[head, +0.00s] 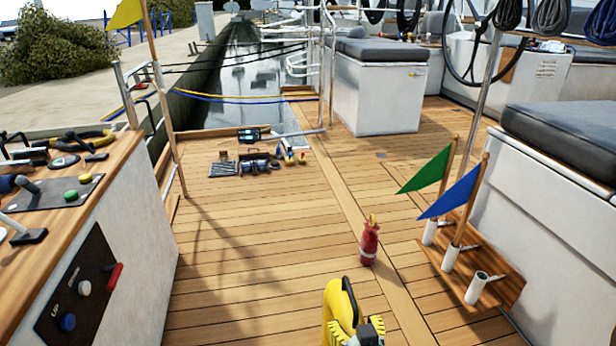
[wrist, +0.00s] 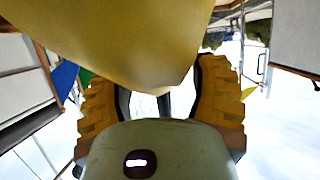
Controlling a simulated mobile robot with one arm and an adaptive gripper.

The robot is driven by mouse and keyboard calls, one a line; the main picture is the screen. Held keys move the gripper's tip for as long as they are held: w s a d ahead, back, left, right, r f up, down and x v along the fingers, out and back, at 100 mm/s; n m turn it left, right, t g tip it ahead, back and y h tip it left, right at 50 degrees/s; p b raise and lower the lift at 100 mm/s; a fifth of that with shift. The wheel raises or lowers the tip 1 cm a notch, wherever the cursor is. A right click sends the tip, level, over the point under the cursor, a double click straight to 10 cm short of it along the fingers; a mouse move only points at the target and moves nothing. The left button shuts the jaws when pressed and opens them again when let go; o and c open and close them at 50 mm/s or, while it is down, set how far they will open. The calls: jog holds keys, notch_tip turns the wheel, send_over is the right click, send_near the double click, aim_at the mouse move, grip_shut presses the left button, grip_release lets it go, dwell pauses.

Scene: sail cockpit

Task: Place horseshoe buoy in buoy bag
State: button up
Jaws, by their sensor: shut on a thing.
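The yellow horseshoe buoy (head: 338,298) is at the bottom centre of the head view, above the deck, and its lower part is cut off by the frame edge. My gripper (head: 359,330) is shut on it, with its yellow ridged fingers and grey body partly in view. In the wrist view the buoy (wrist: 130,35) fills the upper middle, between and beyond the two fingers of my gripper (wrist: 158,92). I cannot make out a buoy bag in either view.
A red bottle-shaped object (head: 369,244) stands on the deck ahead. A wooden flag holder (head: 500,285) with green and blue flags is at right. A control console (head: 110,215) is at left. Small tools (head: 257,161) lie farther off.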

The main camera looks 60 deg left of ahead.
jog(key=w+d+r+m+t+h+p, duration=0.15)
jog(key=w+r+p, duration=0.45)
jog(key=r+p, duration=1.15)
jog(key=w+d+r+m+t+h+p, duration=0.15)
jog(key=w+r+p, duration=0.45)
jog(key=r+p, duration=1.15)
jog(key=w+d+r+m+t+p, duration=0.15)
jog(key=w+r+p, duration=0.7)
jog(key=r, duration=1.55)
jog(key=w+d+r+m+t+h+p, duration=0.1)
jog(key=w+d+r+m+h+p, duration=0.15)
jog(key=d+r+p, duration=0.95)
jog(key=w+d+r+m+t+h+p, duration=0.1)
jog(key=w+d+r+m+h+p, duration=0.25)
jog(key=r+p, duration=1.4)
jog(key=w+d+r+m+t+h+p, duration=0.1)
jog(key=d+r+m+h+p, duration=0.15)
jog(key=d+r+p, duration=1.2)
jog(key=s+a+b, duration=0.3)
jog(key=s+a, duration=0.1)
jog(key=s, duration=0.3)
jog(key=shift+s+a+r, duration=0.15)
jog(key=shift+s+r, duration=0.05)
jog(key=shift+r, duration=0.25)
jog(key=shift+h, duration=0.25)
